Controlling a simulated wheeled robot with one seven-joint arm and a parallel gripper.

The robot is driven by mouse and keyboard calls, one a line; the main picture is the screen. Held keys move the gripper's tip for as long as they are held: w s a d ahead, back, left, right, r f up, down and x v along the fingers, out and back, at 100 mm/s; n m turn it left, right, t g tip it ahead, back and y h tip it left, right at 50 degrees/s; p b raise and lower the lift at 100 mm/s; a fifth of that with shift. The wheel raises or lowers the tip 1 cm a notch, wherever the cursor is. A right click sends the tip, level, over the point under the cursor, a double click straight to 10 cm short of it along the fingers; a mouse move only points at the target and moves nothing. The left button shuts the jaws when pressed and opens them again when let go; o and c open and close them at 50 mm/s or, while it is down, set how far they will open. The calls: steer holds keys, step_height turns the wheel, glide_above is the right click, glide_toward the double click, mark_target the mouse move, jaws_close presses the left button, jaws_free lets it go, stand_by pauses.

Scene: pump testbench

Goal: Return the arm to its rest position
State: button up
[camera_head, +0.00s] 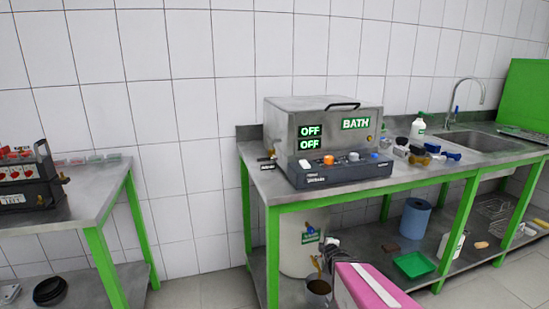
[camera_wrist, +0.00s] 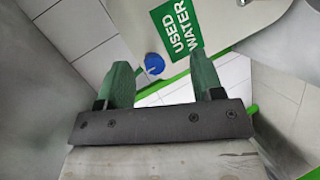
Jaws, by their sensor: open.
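My gripper (camera_wrist: 160,68) shows in the wrist view, with its two green fingers apart and nothing held between them. A blue knob (camera_wrist: 154,63) shows in the gap between the fingers, on a pale container (camera_wrist: 222,14) with a green USED WATER label (camera_wrist: 176,32). I cannot tell how far the knob is beyond the fingertips. In the head view, the container (camera_head: 293,252) stands under the bench, with its blue knob (camera_head: 310,229) on the front. My gripper is hard to make out in the head view, low in the middle.
The green-framed bench (camera_head: 405,187) carries a metal BATH box (camera_head: 300,110) with two OFF displays, a control panel (camera_head: 340,170), bottles and a sink (camera_head: 478,143). Another table (camera_head: 95,192) stands left, with floor between.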

steer(key=s+a+r+m+g, duration=0.2)
steer(key=s+m+g, duration=0.5)
steer(key=s+m, duration=0.1)
steer(key=s+a+r+m+g, duration=0.2)
steer(key=s+a+m+g, duration=0.1)
steer(key=s+m+g, duration=0.4)
steer(key=s+m, duration=0.1)
steer(key=s, duration=0.2)
steer(key=shift+r, duration=0.35)
